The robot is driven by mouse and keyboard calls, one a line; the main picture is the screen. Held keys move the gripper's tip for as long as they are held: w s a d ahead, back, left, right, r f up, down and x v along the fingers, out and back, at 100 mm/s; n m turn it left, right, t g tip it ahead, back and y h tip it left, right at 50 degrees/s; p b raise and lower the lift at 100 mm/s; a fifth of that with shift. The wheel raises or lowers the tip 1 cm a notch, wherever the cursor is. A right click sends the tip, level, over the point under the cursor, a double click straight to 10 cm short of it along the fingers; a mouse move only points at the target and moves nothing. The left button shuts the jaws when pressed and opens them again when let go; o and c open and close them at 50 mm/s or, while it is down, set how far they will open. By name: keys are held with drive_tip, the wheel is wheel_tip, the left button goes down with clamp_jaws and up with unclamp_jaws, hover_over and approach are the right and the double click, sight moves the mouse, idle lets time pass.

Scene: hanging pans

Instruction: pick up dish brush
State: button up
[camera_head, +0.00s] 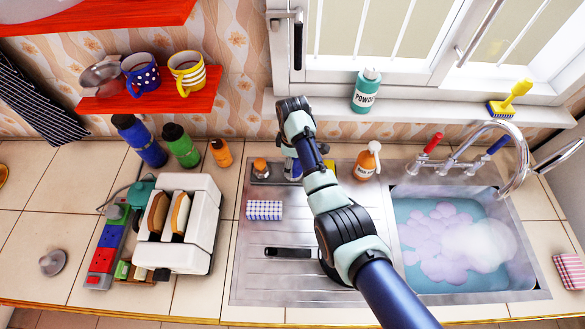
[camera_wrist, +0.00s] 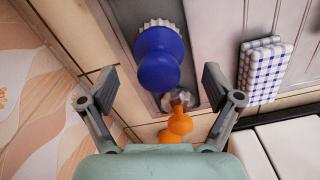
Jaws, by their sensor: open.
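The dish brush has a round blue handle (camera_wrist: 160,58) and white bristles (camera_wrist: 158,24) in the wrist view. It stands in a narrow tray at the back of the sink's drainboard. In the head view its whitish-blue side (camera_head: 291,169) shows partly, beside my arm. My gripper (camera_wrist: 160,86) is open and empty. Its two fingers are spread to either side of the blue handle's near edge, apart from it. In the head view my arm hides most of the gripper.
An orange-handled scourer (camera_wrist: 179,121) stands close to the brush. A checkered cloth (camera_head: 264,210) lies on the drainboard (camera_head: 255,275). An orange soap bottle (camera_head: 367,162) stands to the right. A toaster (camera_head: 190,250) stands at left.

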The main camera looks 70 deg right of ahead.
drive_tip(key=f, duration=0.3)
drive_tip(key=shift+s+f+b, duration=0.2)
drive_tip(key=shift+f+b, duration=0.1)
drive_tip(key=shift+b, duration=0.1)
drive_tip(key=shift+w+f, duration=0.1)
drive_tip(key=shift+f, duration=0.2)
drive_tip(key=c, duration=1.3)
drive_tip(key=shift+o, duration=0.2)
drive_tip(key=shift+r, duration=0.1)
wheel_tip(320, 180, up, 18)
drive_tip(key=f+p, duration=0.1)
drive_tip(key=p, duration=0.4)
wheel_tip(320, 180, up, 11)
drive_tip(key=p, duration=1)
hover_over(294, 168)
drive_tip(key=d, duration=0.2)
drive_tip(key=shift+w, duration=0.45)
